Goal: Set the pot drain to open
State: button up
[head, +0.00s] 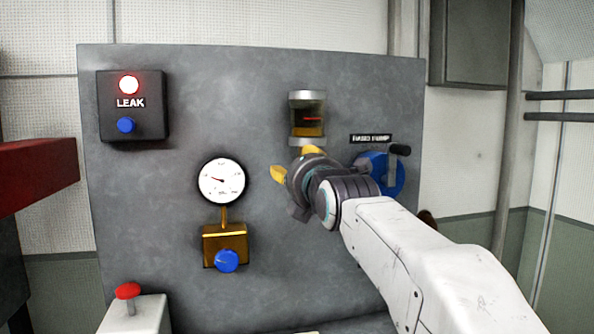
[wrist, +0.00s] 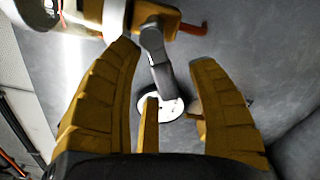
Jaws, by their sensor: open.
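The pot drain is not clearly identifiable in the head view; my gripper (head: 295,161) covers the panel just below the sight glass (head: 307,117). In the wrist view a brass-coloured block (wrist: 160,18) sits at the top, and a grey lever-like bar (wrist: 157,65) runs down from it. This bar appears between the yellow fingers of my gripper (wrist: 166,52), which are spread apart. I cannot tell whether a finger touches it. A short orange-red piece (wrist: 192,28) sticks out to the right of the block.
The grey panel (head: 160,220) carries a lit LEAK box (head: 150,122), a dial gauge (head: 222,181) and a brass block with a blue knob (head: 227,260). A blue hand pump wheel (head: 390,182) with a crank handle is close right of my gripper. A red button (head: 129,291) stands lower left.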

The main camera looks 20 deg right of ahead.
grip_shut()
jog(key=shift+d+f+n+b, duration=0.15)
jog(key=shift+f+n+b, duration=0.35)
jog(key=shift+n+b, duration=0.4)
jog(key=shift+d+n, duration=0.1)
jog(key=shift+n, duration=0.4)
grip_release()
jog(key=shift+s, duration=0.1)
jog(key=s, duration=1.1)
jog(key=shift+s, duration=0.4)
